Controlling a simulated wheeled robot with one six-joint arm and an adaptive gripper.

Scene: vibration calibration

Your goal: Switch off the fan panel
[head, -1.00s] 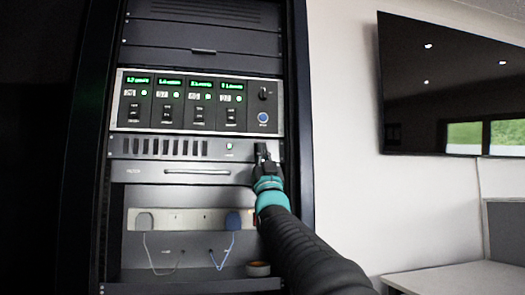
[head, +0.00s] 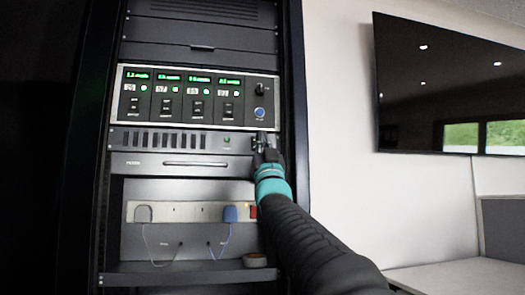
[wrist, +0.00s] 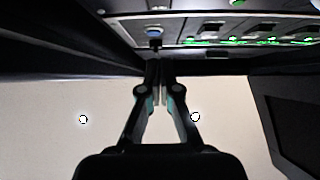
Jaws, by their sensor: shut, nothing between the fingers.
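The fan panel (head: 190,141) is the dark strip with a row of vertical slots in the rack, below the silver-edged display panel. A small green light (head: 227,138) shows toward its right part. My gripper (head: 262,142) is shut and empty at the right end of the fan panel and covers that end, so any switch there is hidden. I cannot tell whether the fingertips touch the panel. In the wrist view my shut fingers (wrist: 159,64) point up toward the rack front, close to the blue button (wrist: 154,42) in the picture.
The display panel (head: 120,98) above has green readouts, several switches and a blue button (head: 260,113). Below are a drawer handle (head: 196,164), a socket strip (head: 185,211) with two plugs, and a roll (head: 256,260) on the shelf. A wall screen (head: 430,90) and desk (head: 450,281) are at right.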

